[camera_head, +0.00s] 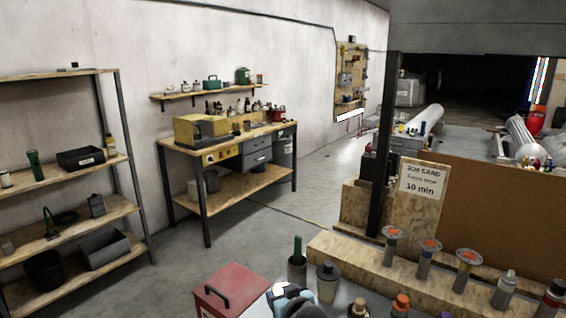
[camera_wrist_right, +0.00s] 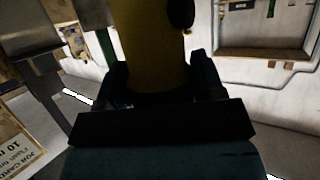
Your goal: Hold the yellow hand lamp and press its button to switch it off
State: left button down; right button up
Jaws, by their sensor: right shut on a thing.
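In the right wrist view, my right gripper (camera_wrist_right: 156,72) is shut around a thick yellow cylindrical body, the yellow hand lamp (camera_wrist_right: 153,40). The lamp stands up between the two dark fingers, and its upper end runs out of the picture. A dark round part sticks out at its right side; I cannot tell whether it is the button. No light from the lamp can be made out. In the head view, a blue-grey and white part of my right arm shows at the bottom edge, and I cannot make out the lamp there. My left gripper is in neither view.
A red box (camera_head: 232,290) with a black handle stands at the bottom. Several canisters and a wooden ledge (camera_head: 345,249) lie right of it. A job card (camera_head: 421,179) hangs behind. A workbench (camera_head: 233,190) and shelf rack (camera_head: 72,212) stand farther off, with open floor between.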

dwell(0.8)
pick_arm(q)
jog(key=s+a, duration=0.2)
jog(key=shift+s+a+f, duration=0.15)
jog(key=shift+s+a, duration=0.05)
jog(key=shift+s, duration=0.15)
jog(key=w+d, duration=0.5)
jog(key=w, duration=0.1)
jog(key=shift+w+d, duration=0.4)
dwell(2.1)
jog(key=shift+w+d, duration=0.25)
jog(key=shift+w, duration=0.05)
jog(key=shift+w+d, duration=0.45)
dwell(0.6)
